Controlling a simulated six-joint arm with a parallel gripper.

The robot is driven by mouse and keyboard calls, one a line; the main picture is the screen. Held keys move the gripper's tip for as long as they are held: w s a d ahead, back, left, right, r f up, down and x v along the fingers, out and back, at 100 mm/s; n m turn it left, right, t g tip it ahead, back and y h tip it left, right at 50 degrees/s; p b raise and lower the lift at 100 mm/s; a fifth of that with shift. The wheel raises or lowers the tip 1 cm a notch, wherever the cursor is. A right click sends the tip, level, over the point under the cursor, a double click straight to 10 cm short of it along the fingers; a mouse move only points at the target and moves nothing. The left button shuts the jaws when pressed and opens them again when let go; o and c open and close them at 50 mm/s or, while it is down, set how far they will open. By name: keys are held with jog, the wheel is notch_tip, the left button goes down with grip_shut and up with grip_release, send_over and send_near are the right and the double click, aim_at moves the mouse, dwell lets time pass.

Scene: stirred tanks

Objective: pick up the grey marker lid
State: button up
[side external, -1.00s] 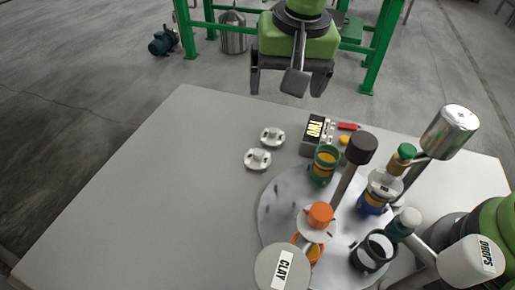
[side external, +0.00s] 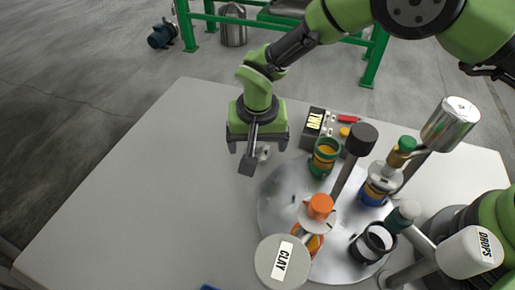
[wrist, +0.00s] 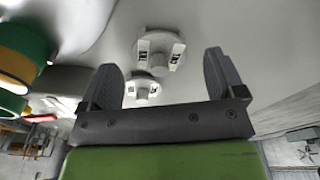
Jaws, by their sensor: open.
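Two pale grey round lids with raised grips lie on the table. In the wrist view, the larger-looking lid (wrist: 160,64) is just beyond and between the fingertips, and the other lid (wrist: 143,100) is partly hidden by my gripper's palm. Both carry small dark marks; I cannot tell which is the grey marker lid. In the side view, only part of one lid (side external: 264,152) shows, behind my gripper. My gripper (side external: 257,146) points down above the lids, open and empty; its two fingers also show in the wrist view (wrist: 162,62).
Right of my gripper stand a green-banded jar (side external: 323,158) and a box with a display (side external: 318,125). The metal round plate (side external: 275,215) holds several jars and a dark-topped post (side external: 361,139). A CLAY disc (side external: 283,262) is in front. The table's left is clear.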

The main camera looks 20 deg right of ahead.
aim_at(261, 145)
jog(key=shift+w+f, duration=0.1)
jog(key=shift+f, duration=0.7)
jog(key=c, duration=1)
jog(key=shift+m, duration=0.3)
jog(key=r, duration=1)
jog(key=shift+s+d+r, duration=0.2)
jog(key=shift+d, duration=0.15)
jog(key=s+d+r+m, duration=0.1)
jog(key=s+d+m, duration=0.1)
jog(key=d, duration=0.1)
jog(key=s+d+r+m, duration=0.2)
jog(key=s+d, duration=0.1)
jog(key=s+d+r+m, duration=0.2)
jog(key=s+d, duration=0.1)
jog(key=shift+s+r+h, duration=0.1)
jog(key=shift+s+h, duration=0.15)
jog(key=shift+h, duration=0.05)
